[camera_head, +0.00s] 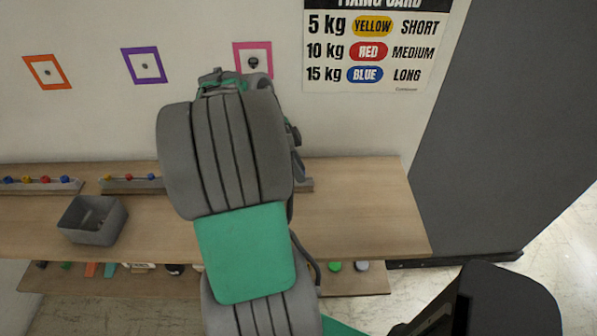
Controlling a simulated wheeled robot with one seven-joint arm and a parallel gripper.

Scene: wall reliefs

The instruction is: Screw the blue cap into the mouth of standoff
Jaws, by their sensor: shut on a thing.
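Three dark standoffs stick out of the wall, each inside a coloured square: one in the orange square (47,72), one in the purple square (145,66) and one in the pink square (253,62). The pink one looks larger than the others. My arm rises in front of the shelf, and its top end overlaps the lower left of the pink square. My gripper is hidden behind my arm, so its fingers and anything in them do not show. Small blue caps show on the left rack (40,187) and on the middle rack (132,185).
A wooden shelf (365,205) runs along the wall, clear at its right end. A grey bin (93,220) stands at its left. A lower shelf (120,282) holds several small items. A sign (376,50) lists blue as 15 kg, long. A dark panel (500,130) stands at right.

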